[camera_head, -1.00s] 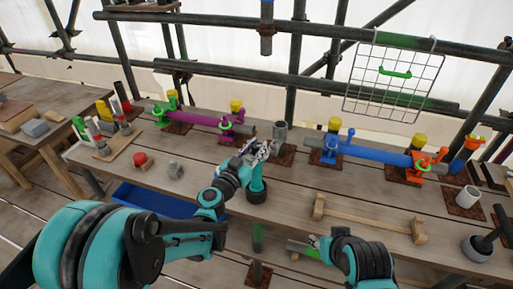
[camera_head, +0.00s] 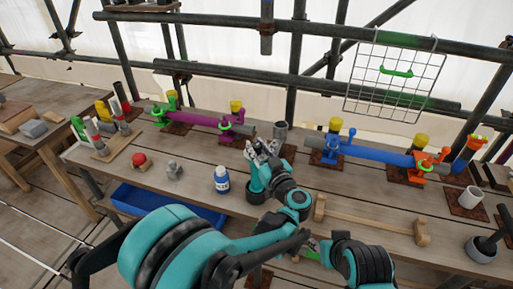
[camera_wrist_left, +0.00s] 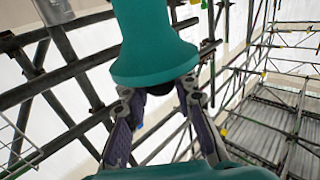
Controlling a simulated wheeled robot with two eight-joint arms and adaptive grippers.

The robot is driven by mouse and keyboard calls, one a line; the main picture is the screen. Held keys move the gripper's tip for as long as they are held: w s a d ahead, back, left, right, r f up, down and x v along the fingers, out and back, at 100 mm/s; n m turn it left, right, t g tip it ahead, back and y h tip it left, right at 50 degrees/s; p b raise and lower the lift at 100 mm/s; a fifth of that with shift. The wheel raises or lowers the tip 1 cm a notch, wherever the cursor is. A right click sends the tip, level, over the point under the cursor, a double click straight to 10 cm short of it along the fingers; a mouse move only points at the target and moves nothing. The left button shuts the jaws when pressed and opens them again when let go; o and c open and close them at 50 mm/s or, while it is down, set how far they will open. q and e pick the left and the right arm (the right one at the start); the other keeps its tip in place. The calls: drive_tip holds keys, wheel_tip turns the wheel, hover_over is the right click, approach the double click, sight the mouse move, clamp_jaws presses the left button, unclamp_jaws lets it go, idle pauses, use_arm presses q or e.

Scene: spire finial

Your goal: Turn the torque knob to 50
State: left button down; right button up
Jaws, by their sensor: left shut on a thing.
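My left gripper (camera_head: 263,152) is above the middle of the bench in the head view. In the left wrist view the flared teal body (camera_wrist_left: 150,45) fills the top centre. I cannot make out a torque knob or any number scale on the tool. My right gripper (camera_head: 312,248) is low at the bench's front edge, partly hidden, and its jaws cannot be made out.
A blue bottle (camera_head: 221,180) and a grey metal piece (camera_head: 174,170) stand left of the tool. A grey upright tube (camera_head: 280,131) stands just behind. Purple (camera_head: 196,119) and blue (camera_head: 375,152) pipes line the back. A wooden rest (camera_head: 365,222) lies at right.

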use_arm(q)
drive_tip(key=n+g+y, duration=0.4)
drive_tip(key=y, duration=0.1)
drive_tip(key=shift+w+d+y, duration=0.1)
drive_tip(key=shift+y, duration=0.2)
drive_tip(key=shift+n+g+y+p, duration=0.4)
drive_tip(key=shift+n+g+y, duration=1)
drive_tip(key=shift+n+g, duration=0.55)
drive_tip(key=shift+g, duration=0.45)
drive_tip(key=c, duration=1.2)
unclamp_jaws()
drive_tip(key=v, duration=0.7)
drive_tip(key=shift+d+f, duration=0.1)
